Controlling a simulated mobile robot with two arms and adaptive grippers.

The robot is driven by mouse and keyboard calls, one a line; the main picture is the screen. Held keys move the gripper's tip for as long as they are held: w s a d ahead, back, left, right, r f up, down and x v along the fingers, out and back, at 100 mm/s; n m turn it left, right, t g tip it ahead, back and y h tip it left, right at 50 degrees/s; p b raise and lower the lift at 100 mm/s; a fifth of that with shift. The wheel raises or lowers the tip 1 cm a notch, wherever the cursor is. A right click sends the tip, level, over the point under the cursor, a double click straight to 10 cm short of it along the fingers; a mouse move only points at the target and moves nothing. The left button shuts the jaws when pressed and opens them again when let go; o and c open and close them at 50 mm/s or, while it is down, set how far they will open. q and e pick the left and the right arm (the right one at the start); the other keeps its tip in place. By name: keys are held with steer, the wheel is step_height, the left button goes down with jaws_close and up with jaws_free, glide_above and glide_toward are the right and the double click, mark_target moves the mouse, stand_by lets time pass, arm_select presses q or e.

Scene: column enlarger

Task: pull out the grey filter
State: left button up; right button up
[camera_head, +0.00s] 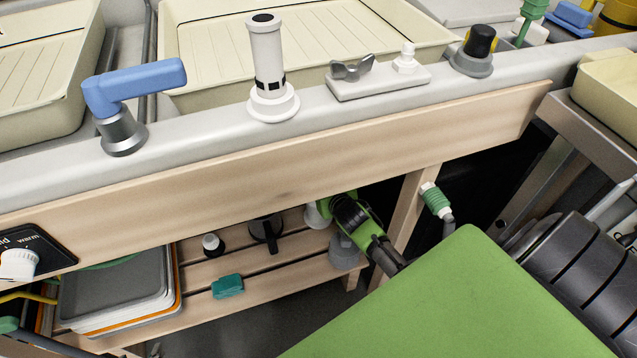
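I cannot make out a grey filter with certainty in the head view. A grey rounded piece (344,251) sits under the sink, partly hidden by a green and black object (357,219); I cannot tell what either is. No gripper of mine can be made out, so no hold on anything shows.
Along the sink ledge stand a blue-handled lever (133,88), a white cylinder (267,62), a grey plate with a wing knob (380,80) and a black knob (480,43). A wooden board (300,168) fronts the sink. Stacked trays (118,287) and a teal block (228,286) lie on the slatted shelf below.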

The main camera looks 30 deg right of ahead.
jaws_close()
arm_select(q)
steer(key=shift+s+a+f+g+p, duration=0.1)
steer(key=shift+s+a+g+p, duration=0.1)
steer(key=shift+s, duration=0.15)
steer(key=shift+s+a+f+g+p, duration=0.1)
steer(key=shift+s+g, duration=0.1)
steer(key=shift+s, duration=0.15)
arm_select(e)
steer(key=shift+r, duration=0.35)
arm_select(q)
steer(key=shift+s, duration=0.1)
